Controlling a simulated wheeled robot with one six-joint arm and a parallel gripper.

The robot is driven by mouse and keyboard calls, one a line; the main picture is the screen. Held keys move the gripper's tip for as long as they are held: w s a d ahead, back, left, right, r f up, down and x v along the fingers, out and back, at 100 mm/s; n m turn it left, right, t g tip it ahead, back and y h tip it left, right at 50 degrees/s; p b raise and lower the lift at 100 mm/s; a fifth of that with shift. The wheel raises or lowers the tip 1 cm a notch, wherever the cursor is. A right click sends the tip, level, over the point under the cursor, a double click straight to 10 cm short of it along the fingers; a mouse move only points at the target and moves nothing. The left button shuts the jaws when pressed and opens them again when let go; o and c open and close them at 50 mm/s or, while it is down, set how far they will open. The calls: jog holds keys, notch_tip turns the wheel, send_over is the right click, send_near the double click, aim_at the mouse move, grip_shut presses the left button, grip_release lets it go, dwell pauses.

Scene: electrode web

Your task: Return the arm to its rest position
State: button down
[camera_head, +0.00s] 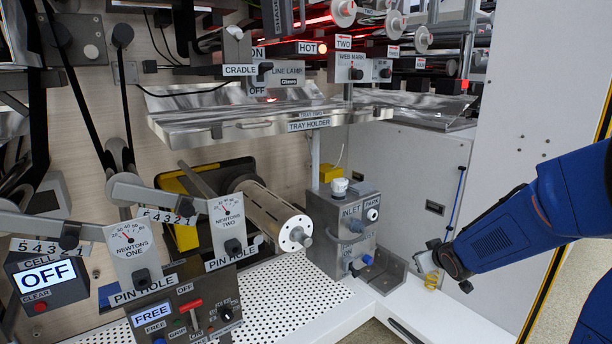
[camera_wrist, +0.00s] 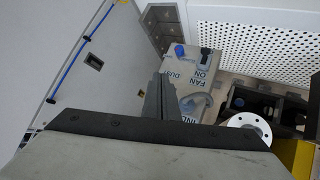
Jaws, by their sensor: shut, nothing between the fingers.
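My gripper (camera_head: 436,260) is at the end of my blue arm, which reaches in from the right edge of the head view. The gripper is at the right of the machine, in front of the pale side wall and to the right of the grey inlet box (camera_head: 343,225). In the wrist view its dark fingers (camera_wrist: 160,100) are together with nothing between them. The fingertips appear near the labelled fan box (camera_wrist: 197,78); whether they touch it cannot be told. No rest mount for the arm can be made out.
A perforated white deck (camera_head: 285,290) lies below a pale roller (camera_head: 270,215). The tray holder (camera_head: 270,122) juts out above. A blue hose (camera_head: 457,200) runs down the side wall, also in the wrist view (camera_wrist: 75,65). Gauges and a control panel (camera_head: 185,310) stand at front left.

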jog(key=s+a+r+m+g, duration=0.1)
jog(key=s+a+r+g, duration=0.1)
jog(key=s, duration=1)
jog(key=s+a+r+m+g, duration=0.1)
jog(key=s+a+r+g, duration=0.1)
jog(key=s, duration=1.1)
jog(key=s+a+r+m+g, duration=0.1)
jog(key=s+a+r+g, duration=0.1)
jog(key=s, duration=1.1)
jog(key=shift+a+r+m, duration=0.35)
jog(key=shift+m, duration=0.05)
